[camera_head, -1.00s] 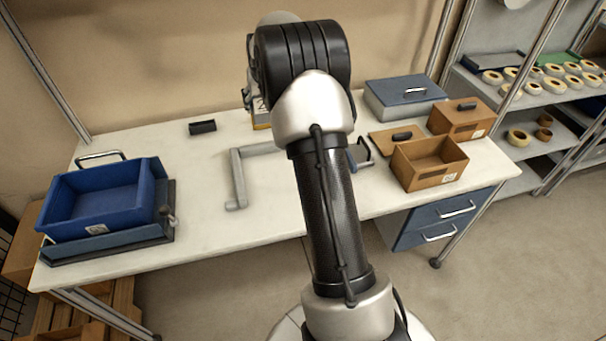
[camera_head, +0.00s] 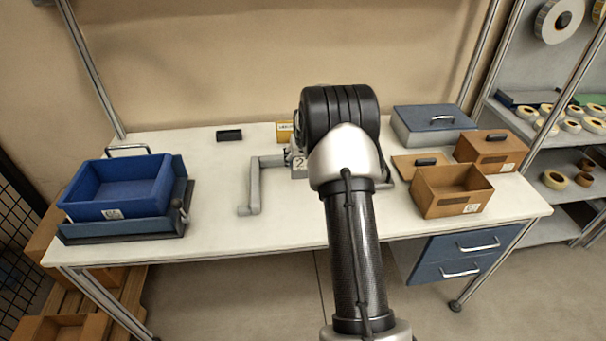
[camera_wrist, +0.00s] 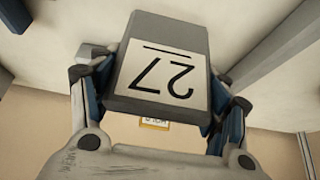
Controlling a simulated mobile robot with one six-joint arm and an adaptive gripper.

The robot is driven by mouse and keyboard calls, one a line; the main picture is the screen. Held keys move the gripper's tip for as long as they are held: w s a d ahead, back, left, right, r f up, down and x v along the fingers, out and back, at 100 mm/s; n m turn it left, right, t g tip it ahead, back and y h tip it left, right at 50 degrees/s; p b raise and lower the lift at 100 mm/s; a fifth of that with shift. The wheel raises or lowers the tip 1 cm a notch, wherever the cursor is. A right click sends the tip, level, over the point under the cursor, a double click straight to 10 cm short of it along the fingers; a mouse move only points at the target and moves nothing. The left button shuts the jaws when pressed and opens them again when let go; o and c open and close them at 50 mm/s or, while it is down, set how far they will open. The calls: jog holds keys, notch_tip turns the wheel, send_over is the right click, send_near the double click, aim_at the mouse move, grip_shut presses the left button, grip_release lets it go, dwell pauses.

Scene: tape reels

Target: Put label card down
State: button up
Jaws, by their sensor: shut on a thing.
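The label card (camera_wrist: 160,72) is a grey block with a white face marked "27", upside down in the wrist view. My gripper (camera_wrist: 158,88) is shut on it, one finger on each side. In the head view the card (camera_head: 299,165) shows just left of my arm, over the back middle of the white table (camera_head: 220,222). My arm hides part of it and most of the gripper there. I cannot tell whether the card touches the table.
A grey angled bar (camera_head: 254,190) lies left of my arm. A small yellow sign (camera_head: 284,131) and a black block (camera_head: 229,135) stand behind. A blue bin (camera_head: 118,190) is at left, an open brown box (camera_head: 450,190) at right.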

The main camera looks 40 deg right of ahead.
jog(key=shift+f+b, duration=0.55)
jog(key=shift+f, duration=1.85)
jog(key=shift+f, duration=0.1)
jog(key=shift+f, duration=0.15)
jog(key=o, duration=1)
jog(key=shift+o, duration=0.2)
